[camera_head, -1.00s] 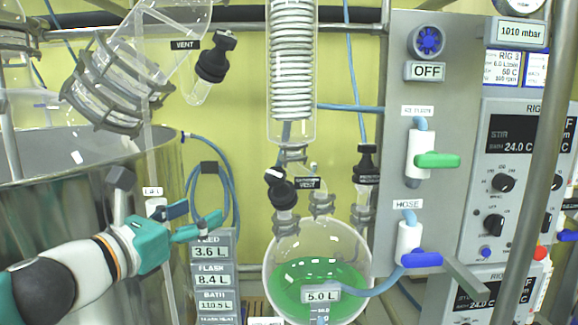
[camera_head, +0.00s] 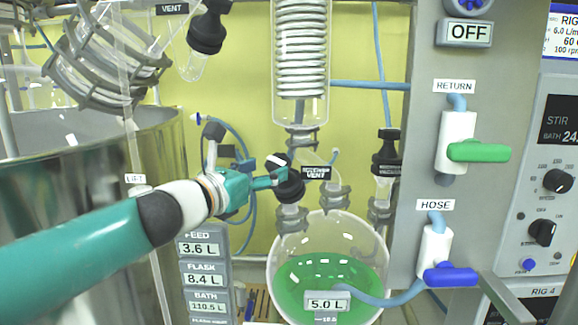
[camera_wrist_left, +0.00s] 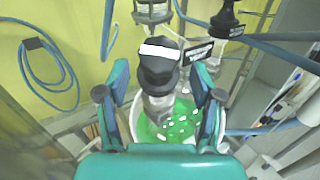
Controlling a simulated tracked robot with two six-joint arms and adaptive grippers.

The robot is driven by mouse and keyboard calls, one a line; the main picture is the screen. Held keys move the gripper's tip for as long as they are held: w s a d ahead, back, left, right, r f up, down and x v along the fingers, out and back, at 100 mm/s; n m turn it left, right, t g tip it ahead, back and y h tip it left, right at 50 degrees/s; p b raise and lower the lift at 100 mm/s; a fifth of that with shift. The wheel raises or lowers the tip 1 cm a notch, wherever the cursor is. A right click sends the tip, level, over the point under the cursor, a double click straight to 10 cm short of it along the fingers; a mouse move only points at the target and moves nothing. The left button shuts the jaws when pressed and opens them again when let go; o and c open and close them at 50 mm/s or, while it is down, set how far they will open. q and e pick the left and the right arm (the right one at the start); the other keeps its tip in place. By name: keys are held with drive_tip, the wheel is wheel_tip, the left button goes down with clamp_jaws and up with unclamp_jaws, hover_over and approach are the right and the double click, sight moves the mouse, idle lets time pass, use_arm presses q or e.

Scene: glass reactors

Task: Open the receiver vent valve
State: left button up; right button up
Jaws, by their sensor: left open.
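The receiver vent valve has a black knob (camera_head: 290,188) with a white mark on top, above the round receiver flask (camera_head: 328,262) with green liquid. Its label (camera_head: 316,173) is just to the right. My left gripper (camera_head: 272,176) is open, with its fingertips at the knob's left side in the head view. In the left wrist view the knob (camera_wrist_left: 159,66) stands between the two spread fingers of the gripper (camera_wrist_left: 160,84). I cannot tell whether either finger touches it. My right gripper is not in view.
The glass coil condenser (camera_head: 301,60) hangs above the flask. Another black-capped valve (camera_head: 385,155) stands to the right. The panel with the green return handle (camera_head: 478,152) and blue hose handle (camera_head: 450,275) is farther right. A large metal vessel (camera_head: 60,200) is behind my left arm.

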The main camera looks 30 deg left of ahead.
sight(285, 161)
use_arm(q)
drive_tip(key=w, duration=0.7)
drive_tip(key=shift+w+a, duration=0.1)
drive_tip(key=shift+w, duration=0.2)
drive_tip(key=shift+c, duration=0.2)
